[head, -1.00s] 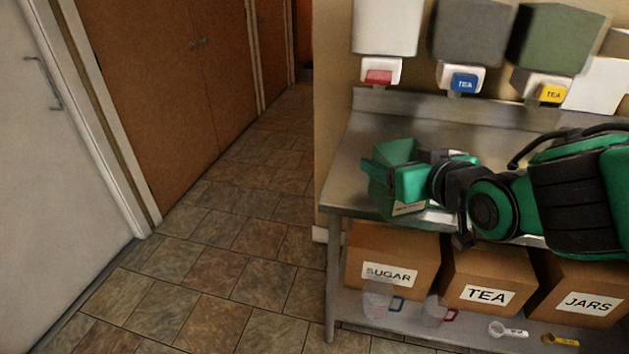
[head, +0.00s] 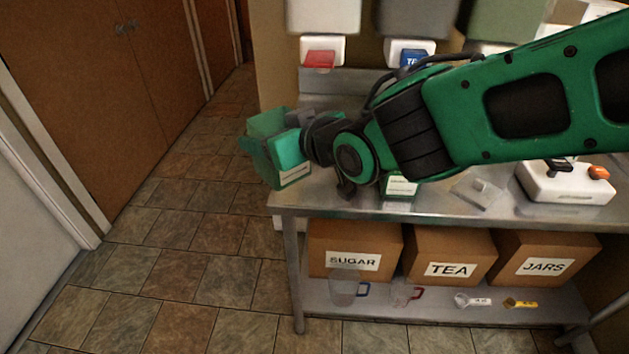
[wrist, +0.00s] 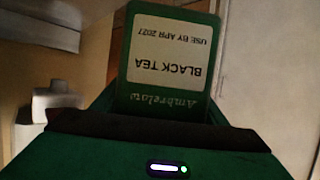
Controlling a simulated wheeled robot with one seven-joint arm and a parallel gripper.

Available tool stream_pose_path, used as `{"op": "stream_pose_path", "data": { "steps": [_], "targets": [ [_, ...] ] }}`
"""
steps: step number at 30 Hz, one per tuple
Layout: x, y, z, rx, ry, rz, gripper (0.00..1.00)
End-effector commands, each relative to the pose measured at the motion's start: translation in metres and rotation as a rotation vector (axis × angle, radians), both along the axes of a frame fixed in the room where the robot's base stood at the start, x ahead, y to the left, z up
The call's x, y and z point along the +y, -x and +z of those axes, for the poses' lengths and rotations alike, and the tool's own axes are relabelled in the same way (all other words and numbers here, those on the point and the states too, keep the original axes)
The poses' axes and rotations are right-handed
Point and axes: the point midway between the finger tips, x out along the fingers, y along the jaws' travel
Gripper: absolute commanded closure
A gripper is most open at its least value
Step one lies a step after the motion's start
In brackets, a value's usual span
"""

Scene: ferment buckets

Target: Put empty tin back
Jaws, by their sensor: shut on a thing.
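A green tin (head: 268,122) is held in my gripper (head: 272,154) over the left end of the steel table. In the wrist view the tin (wrist: 165,70) fills the space between the jaws, and its white label reads "BLACK TEA", "USE BY APR 2027", upside down in the picture. My gripper is shut on the tin. I cannot tell from here what is inside it. A second green item with a white label (head: 399,187) stands on the table under my arm, partly hidden by it.
The steel table (head: 330,205) has a lower shelf with boxes marked SUGAR (head: 352,250), TEA (head: 450,257) and JARS (head: 546,257). Jugs and scoops lie in front of them. Dispensers with red (head: 319,59) and blue fronts hang behind. A white device (head: 566,184) stands at right. The tiled floor at left is clear.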

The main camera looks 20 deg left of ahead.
Motion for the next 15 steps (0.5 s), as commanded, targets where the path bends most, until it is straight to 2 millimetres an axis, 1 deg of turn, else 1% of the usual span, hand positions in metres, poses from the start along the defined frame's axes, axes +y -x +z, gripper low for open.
{"op": "stream_pose_path", "data": {
  "steps": [4,7,11,15],
  "targets": [
    [0.003,0.002,0.000,0.000,0.000,0.005,0.62],
    [0.003,-0.005,-0.005,0.000,0.002,0.006,0.62],
    [-0.001,-0.026,-0.019,0.002,0.003,0.003,0.62],
    [-0.006,-0.053,-0.036,0.003,0.003,0.004,0.62]
  ]
}}
